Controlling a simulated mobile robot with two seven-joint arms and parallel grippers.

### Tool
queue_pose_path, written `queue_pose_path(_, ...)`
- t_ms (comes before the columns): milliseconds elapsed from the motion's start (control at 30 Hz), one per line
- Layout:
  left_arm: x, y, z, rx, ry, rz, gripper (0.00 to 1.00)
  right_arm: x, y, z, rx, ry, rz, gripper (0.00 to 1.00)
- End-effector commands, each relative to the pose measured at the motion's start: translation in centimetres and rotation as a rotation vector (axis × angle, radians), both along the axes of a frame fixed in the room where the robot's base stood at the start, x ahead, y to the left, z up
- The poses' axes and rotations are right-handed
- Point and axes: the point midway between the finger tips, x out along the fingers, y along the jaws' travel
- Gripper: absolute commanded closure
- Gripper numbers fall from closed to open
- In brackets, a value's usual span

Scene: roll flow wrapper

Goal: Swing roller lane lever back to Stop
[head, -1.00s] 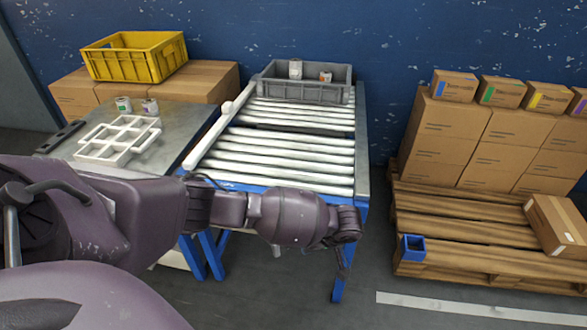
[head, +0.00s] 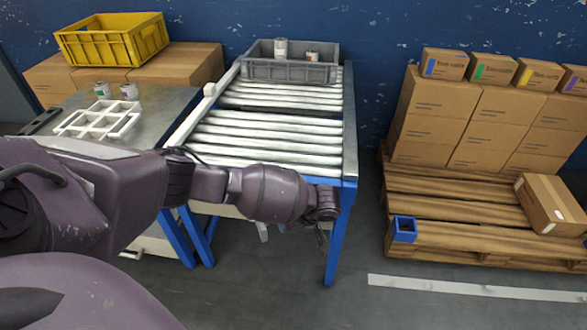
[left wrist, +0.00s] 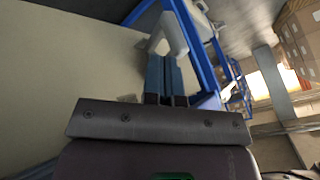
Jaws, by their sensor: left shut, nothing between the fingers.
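The roller lane (head: 270,135) has white rollers on a blue frame. I cannot pick out its lever for certain. A pale piece (head: 262,231) hangs below the lane's front edge, partly hidden behind my left arm. In the left wrist view a pale handle-like piece (left wrist: 172,35) is just beyond the fingertips, by a blue frame bar (left wrist: 203,50); contact cannot be told. My left gripper (head: 321,236) points down at the lane's front right corner, mostly hidden by its wrist. In the wrist view its fingers (left wrist: 166,82) are together and empty. My right gripper is not in view.
A grey crate (head: 290,70) with cans stands at the lane's far end. A steel table (head: 165,110) with a white divider tray (head: 98,119) is left. A pallet (head: 450,240) with cartons is right. Floor between lane and pallet is clear.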

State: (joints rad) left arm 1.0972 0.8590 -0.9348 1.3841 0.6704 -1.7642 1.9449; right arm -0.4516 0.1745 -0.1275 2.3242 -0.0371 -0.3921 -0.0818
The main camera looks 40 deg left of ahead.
Motion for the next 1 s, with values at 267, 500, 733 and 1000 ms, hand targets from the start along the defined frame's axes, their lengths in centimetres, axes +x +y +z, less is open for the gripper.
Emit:
queue_pose_path(267, -1.2, 2.3, -3.8, 0.001, 0.008, -0.001, 1.00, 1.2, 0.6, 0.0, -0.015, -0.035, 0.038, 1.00)
queue_pose_path(500, -1.3, 3.1, -4.5, 0.000, 0.001, 0.001, 1.00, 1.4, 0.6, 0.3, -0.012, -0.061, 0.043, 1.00)
queue_pose_path(733, -1.3, 3.1, -4.4, 0.000, -0.001, 0.000, 1.00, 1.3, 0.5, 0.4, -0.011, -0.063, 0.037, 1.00)
queue_pose_path(1000, -1.3, 3.3, -4.3, -0.001, -0.003, -0.002, 1.00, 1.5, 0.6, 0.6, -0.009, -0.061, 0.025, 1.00)
